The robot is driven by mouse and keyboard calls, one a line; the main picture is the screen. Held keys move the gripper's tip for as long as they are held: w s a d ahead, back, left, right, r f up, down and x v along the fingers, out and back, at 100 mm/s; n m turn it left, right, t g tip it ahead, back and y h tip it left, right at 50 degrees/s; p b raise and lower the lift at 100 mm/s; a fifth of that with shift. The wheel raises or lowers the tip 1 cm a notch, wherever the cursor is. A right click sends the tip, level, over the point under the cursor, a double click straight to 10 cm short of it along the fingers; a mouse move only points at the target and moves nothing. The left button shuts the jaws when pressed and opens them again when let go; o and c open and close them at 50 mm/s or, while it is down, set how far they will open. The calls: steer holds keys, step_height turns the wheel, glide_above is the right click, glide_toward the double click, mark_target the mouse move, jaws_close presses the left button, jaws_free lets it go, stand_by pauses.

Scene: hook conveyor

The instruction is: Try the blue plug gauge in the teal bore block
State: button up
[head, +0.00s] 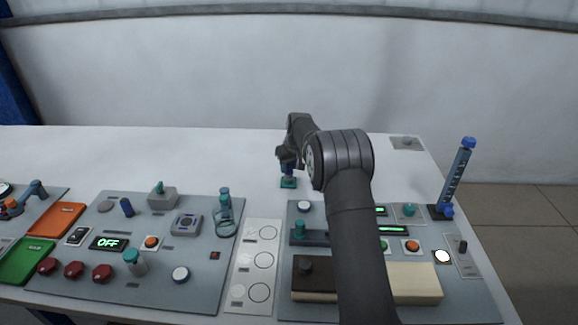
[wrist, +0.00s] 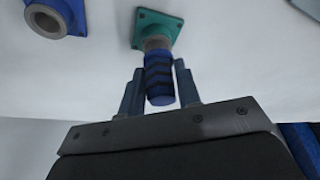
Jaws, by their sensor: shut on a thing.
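The blue plug gauge (wrist: 159,82) has dark bands on its handle and sits between the fingers of my gripper (wrist: 158,88), which is shut on it. In the head view my gripper (head: 287,166) points down over the teal bore block (head: 288,183) at the table's middle. In the wrist view the teal block (wrist: 175,22) has a square base with corner holes. The gauge's grey end meets the block's mouth and lines up with it. The bore is hidden behind the gauge, so I cannot tell how deep the end sits.
A blue block with a grey ring (wrist: 48,20) lies at the upper left of the wrist view. In the head view, panels with switches, knobs and buttons (head: 135,240) fill the front. A blue upright post (head: 458,175) stands at right. The table behind and left of the teal block is clear.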

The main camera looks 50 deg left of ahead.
steer(key=shift+r, duration=0.1)
steer(key=shift+r, duration=2.85)
steer(key=shift+d, duration=0.1)
